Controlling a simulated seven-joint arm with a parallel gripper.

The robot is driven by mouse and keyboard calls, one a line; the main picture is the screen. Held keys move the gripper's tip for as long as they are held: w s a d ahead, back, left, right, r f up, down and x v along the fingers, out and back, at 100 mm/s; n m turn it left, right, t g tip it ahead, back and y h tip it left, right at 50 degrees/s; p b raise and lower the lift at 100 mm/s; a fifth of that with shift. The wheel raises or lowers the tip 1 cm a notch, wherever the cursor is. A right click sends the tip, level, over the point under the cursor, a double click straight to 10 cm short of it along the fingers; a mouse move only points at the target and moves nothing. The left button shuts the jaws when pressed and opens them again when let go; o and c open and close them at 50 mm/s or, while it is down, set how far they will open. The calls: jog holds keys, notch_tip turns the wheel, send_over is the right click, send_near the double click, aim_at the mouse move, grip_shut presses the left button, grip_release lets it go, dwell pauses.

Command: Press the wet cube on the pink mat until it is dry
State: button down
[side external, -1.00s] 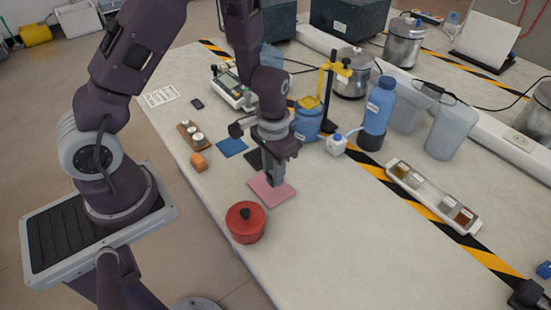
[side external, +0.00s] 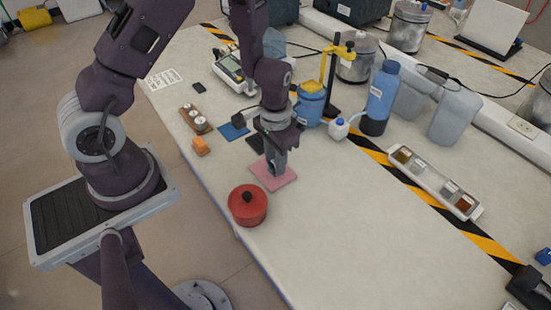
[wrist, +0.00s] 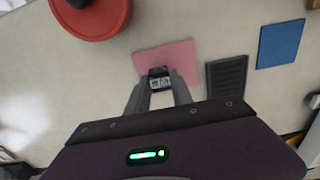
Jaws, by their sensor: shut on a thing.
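The pink mat (side external: 285,181) lies flat on the pale table, and it also shows in the wrist view (wrist: 181,53). My gripper (side external: 274,171) points down over the mat. In the wrist view its fingertips (wrist: 159,84) are shut on a small cube (wrist: 159,72), which looks dark with a paler patch. The cube is at the mat's near edge in that view. In the side view my fingers hide the cube. I cannot tell whether it touches the mat, or whether it is wet.
A red lidded pot (side external: 247,207) stands close to the mat. A black ribbed mat (wrist: 227,76) and a blue mat (wrist: 280,44) lie on its other side. An orange block (side external: 201,147) lies near the table edge. Bottles, including a blue one (side external: 381,92), stand farther back.

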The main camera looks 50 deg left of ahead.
jog(key=shift+f, duration=0.6)
dwell(0.9)
jog(key=shift+d+r, duration=0.3)
jog(key=shift+r, duration=0.4)
jog(key=shift+f, duration=0.75)
dwell(1.0)
jog(key=shift+a+r, duration=0.35)
jog(key=shift+r, duration=0.4)
jog(key=shift+f, duration=0.75)
dwell(1.1)
